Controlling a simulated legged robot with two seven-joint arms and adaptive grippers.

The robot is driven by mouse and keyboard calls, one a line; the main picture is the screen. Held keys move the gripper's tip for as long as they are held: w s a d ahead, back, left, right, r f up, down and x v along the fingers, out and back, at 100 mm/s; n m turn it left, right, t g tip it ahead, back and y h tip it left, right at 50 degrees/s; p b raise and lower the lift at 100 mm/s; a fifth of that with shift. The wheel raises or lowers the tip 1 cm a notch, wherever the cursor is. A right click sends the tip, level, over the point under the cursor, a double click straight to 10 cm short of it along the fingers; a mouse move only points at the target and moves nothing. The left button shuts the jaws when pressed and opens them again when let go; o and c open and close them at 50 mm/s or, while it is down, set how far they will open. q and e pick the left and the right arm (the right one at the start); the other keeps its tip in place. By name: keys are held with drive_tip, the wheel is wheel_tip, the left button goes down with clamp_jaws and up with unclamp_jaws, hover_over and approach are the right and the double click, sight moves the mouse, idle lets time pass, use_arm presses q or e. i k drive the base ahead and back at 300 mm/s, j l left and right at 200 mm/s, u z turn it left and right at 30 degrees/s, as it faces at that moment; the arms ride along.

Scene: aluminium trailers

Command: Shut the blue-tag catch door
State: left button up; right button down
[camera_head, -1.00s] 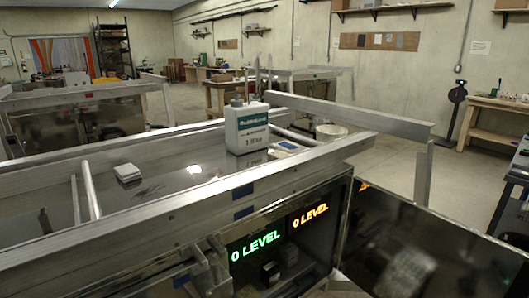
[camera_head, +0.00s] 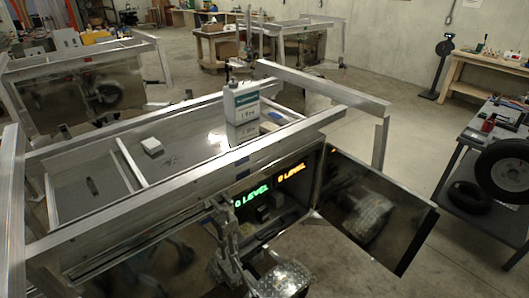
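The aluminium trailer (camera_head: 190,172) has an open compartment (camera_head: 283,215) in its near side. Inside, a green and an orange "0 LEVEL" sign glow, with small dark boxes below. A shiny dark door (camera_head: 375,212) stands swung outward at the right of this opening. Another shiny panel (camera_head: 150,262) closes the side to the left. A metal upright with fittings (camera_head: 224,240) stands at the left of the opening; I cannot tell its catch parts. A small blue mark shows on the top rail, but I cannot make out a blue tag on the door. Neither gripper is recognisable in view.
A white jug (camera_head: 241,103) and a small white block (camera_head: 152,146) are on the trailer's top. A checker-plate piece (camera_head: 286,280) sits low in front. A dark cart with tyres (camera_head: 490,165) stands at the right. Clear floor lies between cart and door.

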sight(389, 220)
drive_tip(key=l+u, duration=0.25)
drive_tip(key=l, duration=1.15)
drive_tip(key=i+l+u, duration=0.1)
drive_tip(key=l+u, duration=0.15)
drive_tip(key=l, duration=0.5)
drive_tip(key=l+u, duration=0.3)
drive_tip(key=l, duration=0.45)
drive_tip(key=l+u, duration=0.25)
drive_tip(key=l, duration=0.55)
drive_tip(key=k+l+u, duration=0.15)
drive_tip(key=l+u, duration=0.15)
drive_tip(key=l, duration=0.4)
